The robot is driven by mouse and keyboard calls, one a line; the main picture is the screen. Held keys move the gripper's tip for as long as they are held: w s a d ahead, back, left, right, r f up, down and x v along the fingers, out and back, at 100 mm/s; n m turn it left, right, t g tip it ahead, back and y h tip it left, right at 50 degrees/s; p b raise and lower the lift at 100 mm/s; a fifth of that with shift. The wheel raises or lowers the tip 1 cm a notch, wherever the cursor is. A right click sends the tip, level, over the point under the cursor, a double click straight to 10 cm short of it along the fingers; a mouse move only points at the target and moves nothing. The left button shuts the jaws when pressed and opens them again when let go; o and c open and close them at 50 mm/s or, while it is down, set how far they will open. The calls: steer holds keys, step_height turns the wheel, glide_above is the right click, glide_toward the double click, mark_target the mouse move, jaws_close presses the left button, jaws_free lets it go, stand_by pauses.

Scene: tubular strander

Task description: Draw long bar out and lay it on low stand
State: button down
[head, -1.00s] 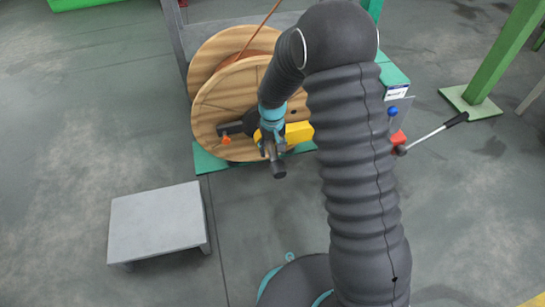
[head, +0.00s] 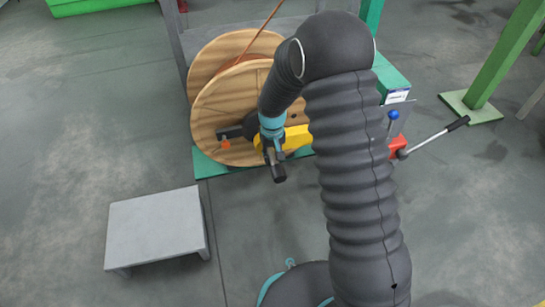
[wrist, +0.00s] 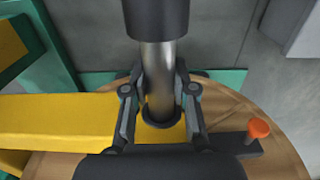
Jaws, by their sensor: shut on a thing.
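The long bar (wrist: 158,65) is a bare metal rod with a thick black end. My gripper (wrist: 160,88) is shut around the metal part, with one finger on each side. The bar's lower end stands in a dark collar on the yellow arm (wrist: 60,120), in front of the wooden reel. How deep it sits is hidden. In the head view the bar's black end (head: 279,173) sticks out below my gripper (head: 273,143). The low stand (head: 157,228) is a flat grey bench on the floor at the lower left, and its top is empty.
The wooden reel (head: 235,105) stands on a green base behind my gripper. A dark strip with an orange knob (wrist: 259,129) lies across it. A lever (head: 435,136) juts out at the right. Floor between reel and stand is clear.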

mark_target(276, 164)
steer(key=shift+a+r+g+p, duration=0.1)
steer(key=shift+r+g+p, duration=0.25)
steer(key=shift+p, duration=0.3)
stand_by(0.9)
stand_by(0.3)
steer(key=shift+s+d+f, duration=0.1)
steer(key=shift+s+d, duration=0.1)
steer(key=shift+s, duration=0.5)
steer(key=shift+s+d+r, duration=0.1)
steer(key=shift+s+d, duration=0.15)
steer(key=shift+s, duration=0.5)
steer(key=shift+s+d+f, duration=0.1)
steer(key=shift+s+d, duration=0.1)
steer(key=shift+s, duration=0.5)
steer(key=shift+s+d, duration=0.1)
steer(key=shift+s, duration=0.1)
steer(key=shift+s+d+b, duration=0.15)
steer(key=shift+s+d, duration=0.1)
steer(key=shift+s, duration=0.65)
steer(key=shift+s+d+b, duration=0.1)
steer(key=shift+s+d, duration=0.15)
steer(key=shift+s, duration=0.65)
steer(key=shift+s+d+b, duration=0.15)
steer(key=shift+s+d, duration=0.1)
steer(key=shift+s, duration=0.65)
steer(key=shift+f, duration=0.1)
